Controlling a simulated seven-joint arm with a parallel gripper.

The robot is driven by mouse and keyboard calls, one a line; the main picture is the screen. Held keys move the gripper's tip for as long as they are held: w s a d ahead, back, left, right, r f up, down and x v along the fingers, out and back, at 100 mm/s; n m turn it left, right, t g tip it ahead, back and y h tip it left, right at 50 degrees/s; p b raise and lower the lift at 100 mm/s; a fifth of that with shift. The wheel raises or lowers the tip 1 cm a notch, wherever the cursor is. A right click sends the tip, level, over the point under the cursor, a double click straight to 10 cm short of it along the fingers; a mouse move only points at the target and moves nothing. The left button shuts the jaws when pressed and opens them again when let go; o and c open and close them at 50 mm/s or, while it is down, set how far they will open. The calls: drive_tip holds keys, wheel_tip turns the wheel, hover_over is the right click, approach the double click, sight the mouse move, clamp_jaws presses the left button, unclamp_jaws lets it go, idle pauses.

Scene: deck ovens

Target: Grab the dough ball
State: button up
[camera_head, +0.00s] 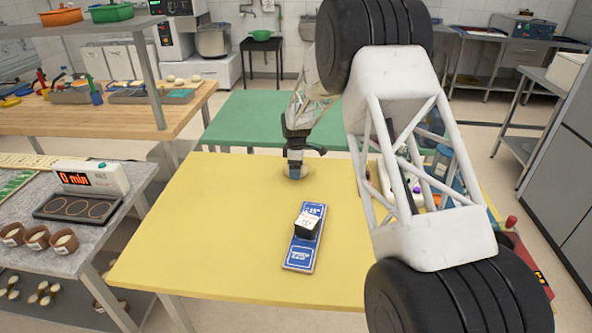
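My gripper (295,165) points down at the far part of the yellow table (190,240). A small pale rounded thing (297,173) shows right at its fingertips; it may be the dough ball, but it is too small and too covered to be sure. I cannot tell whether the fingers are open or closed around it. Pale round dough pieces also sit in brown bowls (37,240) on the grey counter at the left, and small ones lie on the wooden counter (180,82) at the back left.
A blue board (301,257) with a black-and-white box (307,222) on it lies nearer on the yellow table. Bottles and clutter (440,165) stand at the right, partly behind my arm. The left part of the table is clear. A green table (250,110) stands behind.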

drive_tip(key=shift+f, duration=0.6)
drive_tip(key=shift+c, duration=0.5)
drive_tip(key=c, duration=1)
drive_tip(key=shift+r, duration=0.1)
drive_tip(key=shift+r, duration=0.65)
wheel_tip(320, 180, up, 2)
drive_tip(key=shift+r, duration=0.1)
drive_tip(key=s+d, duration=0.1)
drive_tip(key=s, duration=0.4)
drive_tip(key=s+d+r, duration=0.1)
drive_tip(key=s+d, duration=0.1)
drive_tip(key=s, duration=0.3)
drive_tip(key=s+d, duration=0.1)
drive_tip(key=s, duration=0.4)
drive_tip(key=shift+s+d+r, duration=0.15)
drive_tip(key=shift+d+r, duration=0.05)
drive_tip(key=shift+d, duration=0.05)
